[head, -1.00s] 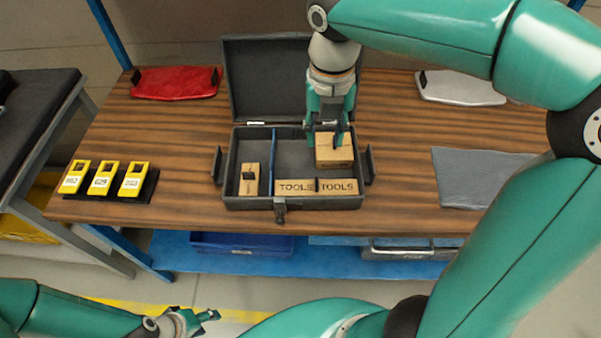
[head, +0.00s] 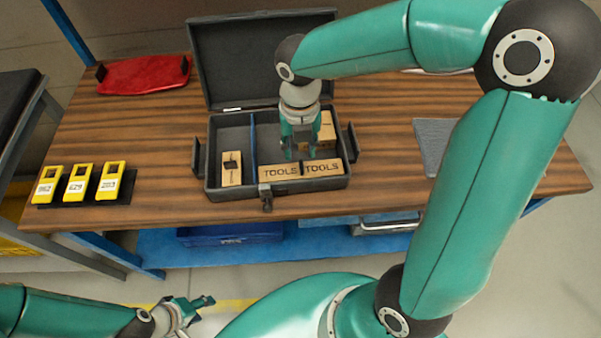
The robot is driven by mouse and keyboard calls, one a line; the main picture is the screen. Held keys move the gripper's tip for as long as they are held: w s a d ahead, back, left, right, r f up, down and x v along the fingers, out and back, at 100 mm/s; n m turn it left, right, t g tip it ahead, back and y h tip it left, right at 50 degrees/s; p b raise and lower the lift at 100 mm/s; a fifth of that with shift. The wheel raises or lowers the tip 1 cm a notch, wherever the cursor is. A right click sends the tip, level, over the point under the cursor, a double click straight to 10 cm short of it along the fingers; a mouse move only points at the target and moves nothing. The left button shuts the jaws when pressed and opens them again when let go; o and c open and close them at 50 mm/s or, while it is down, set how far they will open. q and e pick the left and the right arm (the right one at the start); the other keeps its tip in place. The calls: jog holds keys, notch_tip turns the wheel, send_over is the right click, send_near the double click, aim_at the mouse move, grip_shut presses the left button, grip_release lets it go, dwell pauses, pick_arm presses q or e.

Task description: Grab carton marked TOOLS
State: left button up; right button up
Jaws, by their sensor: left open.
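Two tan cartons marked TOOLS stand side by side at the front of the open grey case: the left one (head: 277,173) and the right one (head: 324,168). Another tan carton (head: 326,128) stands behind them at the right, partly hidden by my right gripper (head: 299,154). That gripper points down into the case, just behind the TOOLS cartons near where they meet. Its fingers look apart with nothing between them; whether they touch a carton cannot be told. My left gripper (head: 203,302) is open and empty, low in front of the table.
The case (head: 214,160) has raised side handles, a divider and an upright lid (head: 235,60). A small carton (head: 232,169) stands in its left compartment. Yellow tagged holders (head: 77,183) stand left, a red tray (head: 143,74) behind. A grey mat (head: 432,140) lies right, partly behind my arm.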

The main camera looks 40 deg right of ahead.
aim_at(301, 164)
jog(key=f, duration=0.3)
jog(key=shift+s+f, duration=0.35)
jog(key=shift+s, duration=0.05)
jog(key=shift+w+f, duration=0.1)
jog(key=shift+f, duration=0.45)
grip_shut()
jog(key=shift+r, duration=0.1)
